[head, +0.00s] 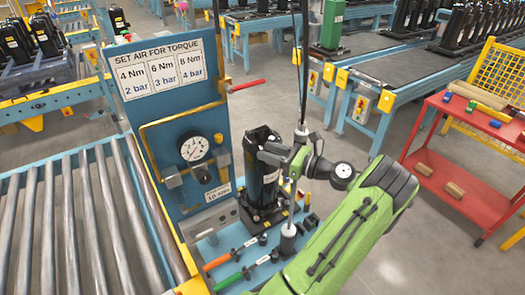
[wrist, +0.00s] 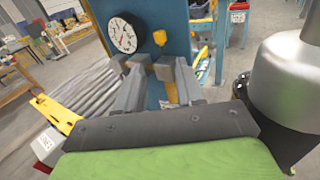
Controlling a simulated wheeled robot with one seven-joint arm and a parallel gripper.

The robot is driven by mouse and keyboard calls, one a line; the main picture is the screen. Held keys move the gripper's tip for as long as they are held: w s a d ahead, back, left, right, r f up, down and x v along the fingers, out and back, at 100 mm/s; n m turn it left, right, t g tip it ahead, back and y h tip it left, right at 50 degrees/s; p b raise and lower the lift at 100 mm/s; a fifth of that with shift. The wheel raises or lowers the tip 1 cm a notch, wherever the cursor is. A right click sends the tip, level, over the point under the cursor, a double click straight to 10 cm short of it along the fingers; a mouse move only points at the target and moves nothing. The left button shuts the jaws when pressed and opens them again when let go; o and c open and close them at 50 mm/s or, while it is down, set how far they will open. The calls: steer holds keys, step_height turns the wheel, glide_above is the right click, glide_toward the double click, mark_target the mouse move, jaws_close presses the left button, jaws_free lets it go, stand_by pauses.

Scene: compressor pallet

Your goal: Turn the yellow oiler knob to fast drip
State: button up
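The yellow oiler knob (wrist: 160,37) shows in the wrist view on the blue panel (wrist: 172,16), just right of the round gauge. I cannot make it out in the head view. My gripper (wrist: 160,68) is open, its two grey fingers pointing at the panel with a gap between them. The knob lies beyond the fingertips and above them in the picture, apart from them. In the head view my gripper (head: 268,153) is right of the panel, in front of a black compressor; its fingers are small there and hard to read.
The panel carries a pressure gauge (head: 193,147), a yellow pipe (head: 152,125), a red lever (head: 246,86) and a torque chart (head: 162,73). A black compressor (head: 262,172) stands close beside it. Orange and green-handled tools (head: 228,280) lie below. A roller conveyor (head: 62,225) runs left.

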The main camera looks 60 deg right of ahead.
steer(key=w+a+f+m+g+h+b, duration=0.1)
steer(key=w+a+m+g+h+b, duration=0.2)
steer(key=a+m+h+b, duration=1.1)
steer(key=n+y+p, duration=0.1)
steer(key=n+y, duration=0.3)
steer(key=n, duration=0.3)
glide_toward(220, 139)
steer(key=p+x, duration=0.2)
steer(key=x, duration=0.6)
steer(key=shift+w+d, duration=0.15)
steer(key=shift+w, duration=0.2)
jaws_close()
